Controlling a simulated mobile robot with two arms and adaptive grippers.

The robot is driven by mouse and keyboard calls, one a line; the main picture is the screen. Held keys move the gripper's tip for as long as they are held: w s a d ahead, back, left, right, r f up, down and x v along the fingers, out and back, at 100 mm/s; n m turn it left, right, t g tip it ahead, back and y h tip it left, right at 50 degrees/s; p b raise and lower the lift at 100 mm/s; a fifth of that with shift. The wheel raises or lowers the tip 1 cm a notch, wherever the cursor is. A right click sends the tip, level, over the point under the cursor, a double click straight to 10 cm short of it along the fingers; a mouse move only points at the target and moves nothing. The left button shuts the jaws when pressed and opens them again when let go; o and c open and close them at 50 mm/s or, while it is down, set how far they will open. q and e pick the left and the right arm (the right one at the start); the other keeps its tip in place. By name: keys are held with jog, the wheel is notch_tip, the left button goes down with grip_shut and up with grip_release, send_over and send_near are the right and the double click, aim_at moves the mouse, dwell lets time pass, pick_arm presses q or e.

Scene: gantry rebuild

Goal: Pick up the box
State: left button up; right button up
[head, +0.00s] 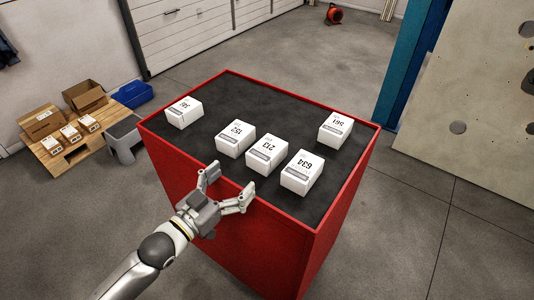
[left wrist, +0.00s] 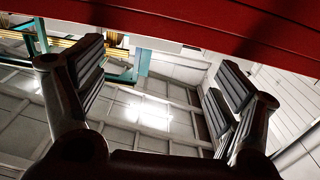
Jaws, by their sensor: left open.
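Several white numbered boxes stand on the dark top of a red cabinet (head: 233,242) in the head view. They are box 36 (head: 184,113), box 152 (head: 235,139), box 213 (head: 266,155), box 634 (head: 302,172) and box 561 (head: 335,130). The task does not name one. My left gripper (head: 229,187) is open and empty at the cabinet's near edge, in front of boxes 152 and 213 and apart from them. In the left wrist view its two fingers (left wrist: 160,85) are spread with nothing between them. No box shows there. My right gripper is not in view.
The cabinet's raised red rim (head: 250,205) runs close to my left gripper; a red surface (left wrist: 220,30) crosses the top of the left wrist view. The cabinet top's back middle is clear.

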aim_at(256, 161)
pick_arm(q)
jog(key=x, duration=0.4)
jog(key=shift+w+d+p, duration=0.25)
jog(key=shift+p, duration=0.1)
jog(key=shift+w+d+r, duration=0.15)
jog(key=shift+w+d, duration=0.2)
jog(key=p+x, duration=0.1)
jog(key=x, duration=0.2)
jog(key=shift+d+p, duration=0.2)
jog(key=shift+p, duration=0.1)
jog(key=shift+w+d, duration=0.4)
jog(key=shift+w, duration=0.05)
jog(key=c, duration=1.2)
jog(key=shift+c, duration=0.4)
